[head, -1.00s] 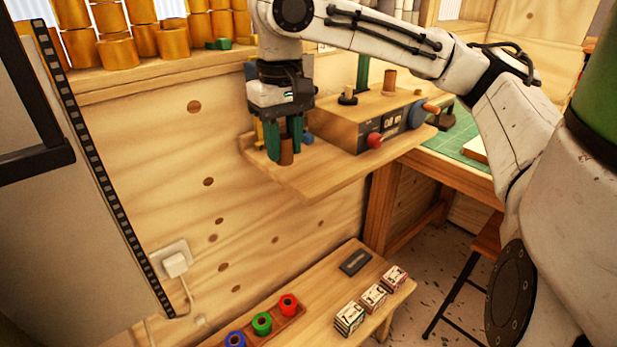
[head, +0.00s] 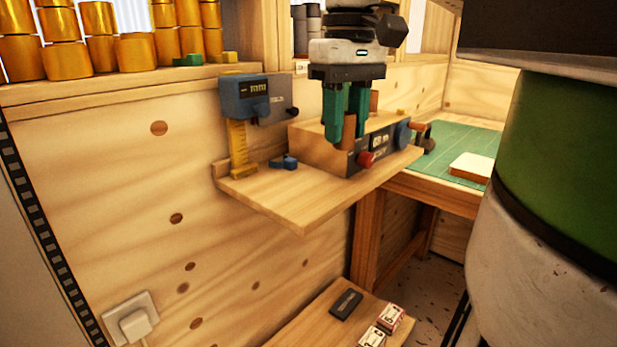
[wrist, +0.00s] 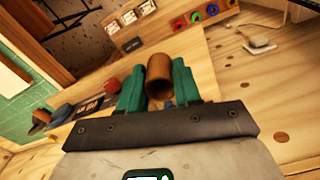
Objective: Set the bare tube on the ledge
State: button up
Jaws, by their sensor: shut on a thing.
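A bare brown tube (head: 347,132) is upright between the green fingers of my gripper (head: 345,118), which is shut on it. In the wrist view, the open end of the tube (wrist: 159,76) shows between the fingers (wrist: 158,82). In the head view, the gripper and tube hang in front of the wooden box machine (head: 312,150) on a wall shelf (head: 290,205); I cannot tell their exact height above the shelf. A wooden ledge (head: 120,86) carrying gold foil rolls (head: 97,52) runs along the wall at upper left.
A blue gauge on a yellow column (head: 238,150) and a small blue piece (head: 284,162) stand on the shelf's left. The shelf's front left is bare. The machine has a red knob (head: 366,160). A low bench (head: 300,325) with small boxes is below.

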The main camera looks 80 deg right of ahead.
jog(key=w+d+f, duration=0.1)
jog(key=f, duration=0.1)
jog(key=w+d+f+b, duration=0.1)
jog(key=w+f, duration=0.1)
jog(key=w+d+f, duration=0.2)
jog(key=shift+w+d+f+b, duration=0.1)
jog(key=shift+w+f+b, duration=0.15)
jog(key=shift+b, duration=0.1)
jog(key=shift+w+d+f+b, duration=0.1)
jog(key=shift+f+b, duration=0.15)
jog(key=shift+f, duration=0.7)
jog(key=shift+w+d+f+b, duration=0.1)
jog(key=shift+f+b, duration=0.1)
jog(key=shift+f, duration=0.7)
jog(key=shift+f, duration=0.1)
jog(key=o, duration=1)
notch_tip(320, 180, up, 12)
jog(key=p, duration=0.3)
